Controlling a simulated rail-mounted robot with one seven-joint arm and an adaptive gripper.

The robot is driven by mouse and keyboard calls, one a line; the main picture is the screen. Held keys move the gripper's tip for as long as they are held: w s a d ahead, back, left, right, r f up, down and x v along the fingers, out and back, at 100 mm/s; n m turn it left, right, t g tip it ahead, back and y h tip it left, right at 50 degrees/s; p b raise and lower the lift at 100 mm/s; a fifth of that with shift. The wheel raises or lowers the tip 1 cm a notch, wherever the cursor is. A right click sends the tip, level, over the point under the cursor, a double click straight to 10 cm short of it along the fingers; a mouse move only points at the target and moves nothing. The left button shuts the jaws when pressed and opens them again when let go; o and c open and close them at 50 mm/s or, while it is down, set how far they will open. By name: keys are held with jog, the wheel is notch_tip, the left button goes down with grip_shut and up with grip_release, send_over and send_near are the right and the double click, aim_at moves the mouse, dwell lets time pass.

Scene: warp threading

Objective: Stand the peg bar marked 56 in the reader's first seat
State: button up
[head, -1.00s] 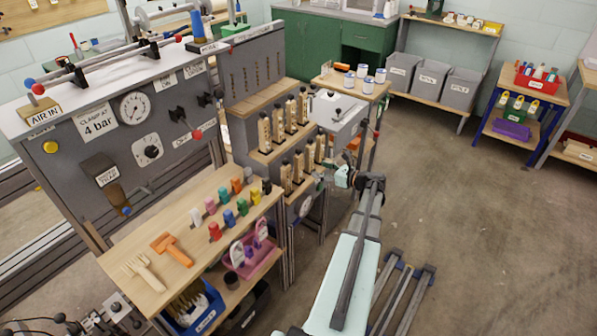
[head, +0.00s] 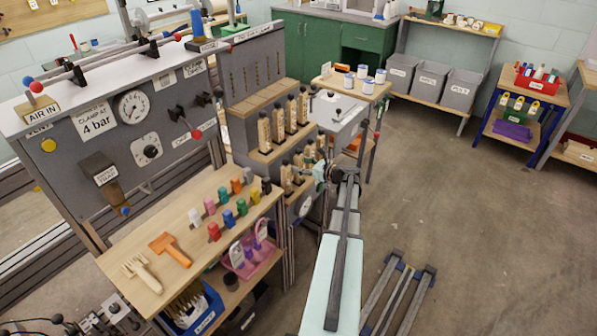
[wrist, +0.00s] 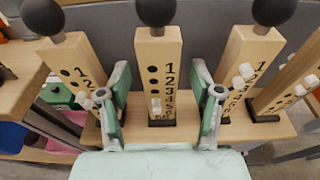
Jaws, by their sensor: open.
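In the wrist view my gripper (wrist: 160,80) is open, its green and grey fingers on either side of a wooden peg bar (wrist: 158,60). This bar stands upright with a black ball knob on top, a dark foot, a column of numbers, dark holes and white pegging low down. Similar bars stand to its left (wrist: 75,60) and right (wrist: 247,60), with white pegs sticking out. I cannot tell which bar is 56. In the head view my gripper (head: 322,172) is at the right end of the lower row of bars (head: 287,178). I cannot identify the reader's first seat.
An upper row of peg bars (head: 278,125) stands above, under a grey slotted panel (head: 255,75). A wooden shelf (head: 150,240) with coloured blocks lies to the left. A small table with white cups (head: 350,88) stands behind. The floor to the right (head: 470,200) is mostly clear.

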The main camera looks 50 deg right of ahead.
aim_at(301, 157)
jog(key=c, duration=1.2)
jog(key=shift+o, duration=0.2)
jog(key=shift+r, duration=0.15)
jog(key=shift+r+p, duration=1.2)
jog(key=shift+r, duration=0.7)
